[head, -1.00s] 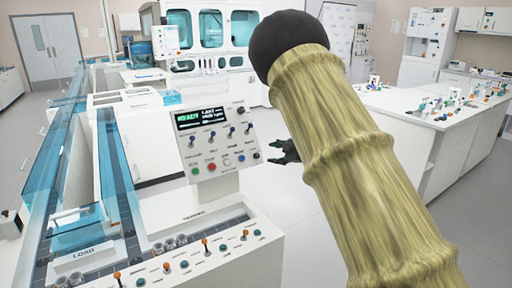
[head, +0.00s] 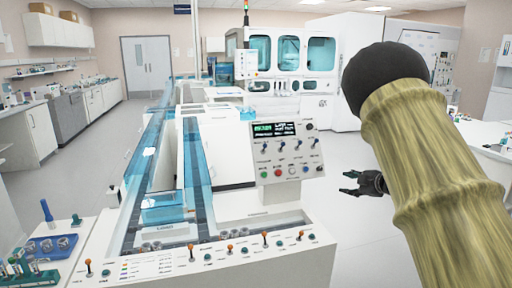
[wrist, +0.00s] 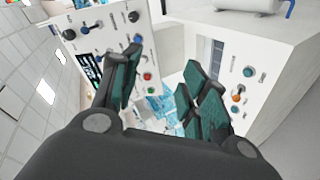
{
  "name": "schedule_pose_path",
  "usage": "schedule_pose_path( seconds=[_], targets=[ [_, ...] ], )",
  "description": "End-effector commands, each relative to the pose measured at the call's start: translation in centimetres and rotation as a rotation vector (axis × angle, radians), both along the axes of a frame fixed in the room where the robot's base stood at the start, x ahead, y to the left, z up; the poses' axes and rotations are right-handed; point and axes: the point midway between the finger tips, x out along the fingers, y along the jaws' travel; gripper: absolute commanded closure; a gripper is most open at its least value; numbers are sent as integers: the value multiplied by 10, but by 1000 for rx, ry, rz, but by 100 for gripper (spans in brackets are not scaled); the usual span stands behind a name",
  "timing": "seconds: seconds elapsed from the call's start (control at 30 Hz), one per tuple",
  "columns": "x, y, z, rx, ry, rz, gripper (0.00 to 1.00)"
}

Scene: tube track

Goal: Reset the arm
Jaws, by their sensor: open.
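My arm, with a yellow-brown ribbed sleeve and a black rounded joint, fills the right of the head view. The panel's knobs and buttons appear behind the fingers in that view. Nothing touches the fingers.
The tube track (head: 150,165) with blue clear covers runs along the left of the machine. A front ledge (head: 215,262) carries orange-tipped switches. A blue tray (head: 50,247) with tubes stands at lower left. A white table (head: 490,140) is at right. Open floor lies around the gripper.

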Motion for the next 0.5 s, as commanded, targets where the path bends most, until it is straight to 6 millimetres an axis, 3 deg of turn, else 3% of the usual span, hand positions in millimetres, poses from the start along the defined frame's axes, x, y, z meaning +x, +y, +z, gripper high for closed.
schedule_pose_path(
  seconds=[0.33, 0.5],
  targets=[
    [-20, 3, -56, 77, 66, -77, 56],
    [-38, 5, -96, 132, 115, -139, 56]
  ],
)
